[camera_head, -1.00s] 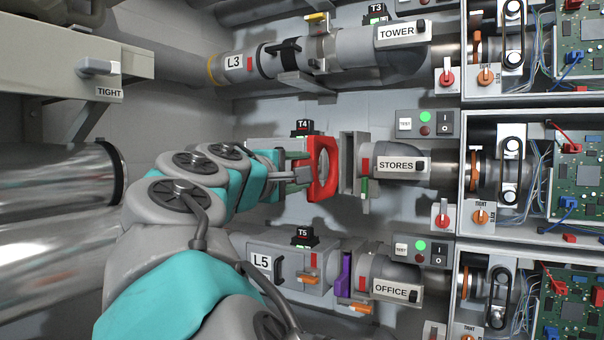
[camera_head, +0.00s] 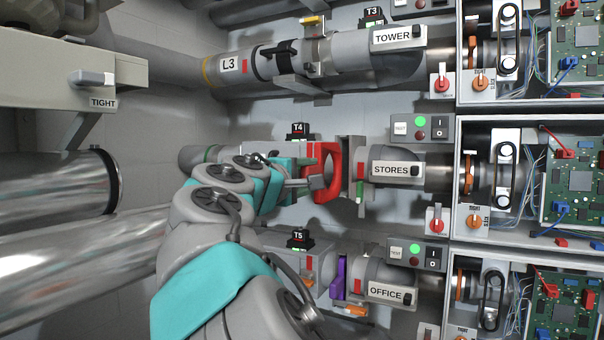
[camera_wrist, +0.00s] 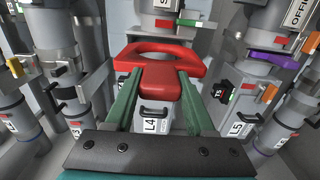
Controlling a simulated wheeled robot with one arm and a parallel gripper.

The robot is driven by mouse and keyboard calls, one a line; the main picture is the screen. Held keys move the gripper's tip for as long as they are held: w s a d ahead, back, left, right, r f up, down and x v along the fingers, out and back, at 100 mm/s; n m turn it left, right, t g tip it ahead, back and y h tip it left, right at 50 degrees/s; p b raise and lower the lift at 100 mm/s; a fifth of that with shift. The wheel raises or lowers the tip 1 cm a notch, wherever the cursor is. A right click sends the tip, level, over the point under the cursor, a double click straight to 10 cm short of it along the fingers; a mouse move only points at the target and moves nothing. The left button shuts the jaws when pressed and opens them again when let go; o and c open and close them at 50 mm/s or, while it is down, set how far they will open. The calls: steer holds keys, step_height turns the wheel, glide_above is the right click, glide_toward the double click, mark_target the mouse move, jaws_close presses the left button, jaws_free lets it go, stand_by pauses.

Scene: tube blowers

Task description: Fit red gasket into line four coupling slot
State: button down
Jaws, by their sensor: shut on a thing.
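The red gasket (camera_head: 328,172) is a red ring with a tab, held at the line four coupling below the T4 box (camera_head: 300,132). My gripper (camera_head: 306,175) is shut on the gasket's tab. In the wrist view the gasket (camera_wrist: 160,58) sits between the two green fingers of my gripper (camera_wrist: 158,92), with its ring pointing away. The coupling flange (camera_head: 345,165) of the STORES pipe (camera_head: 397,169) stands close to the right of the ring. I cannot tell whether they touch. An L4 label (camera_wrist: 150,124) shows beneath the gasket in the wrist view.
The line three pipe (camera_head: 290,60) runs above, with its TOWER label. The line five coupling below holds a purple gasket (camera_head: 339,277). Open electronics boxes (camera_head: 455,180) stand at the right. A lever box marked TIGHT (camera_head: 60,80) is at the upper left.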

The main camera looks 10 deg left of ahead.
mark_target(325, 172)
steer(key=shift+p+x, duration=1.3)
steer(key=shift+x, duration=2.9)
steer(key=shift+p+x, duration=1.4)
steer(key=shift+x, duration=2.3)
steer(key=shift+w, duration=0.15)
steer(key=shift+c, duration=0.9)
jaws_free()
steer(key=shift+b+v, duration=0.35)
steer(key=shift+v, duration=3.6)
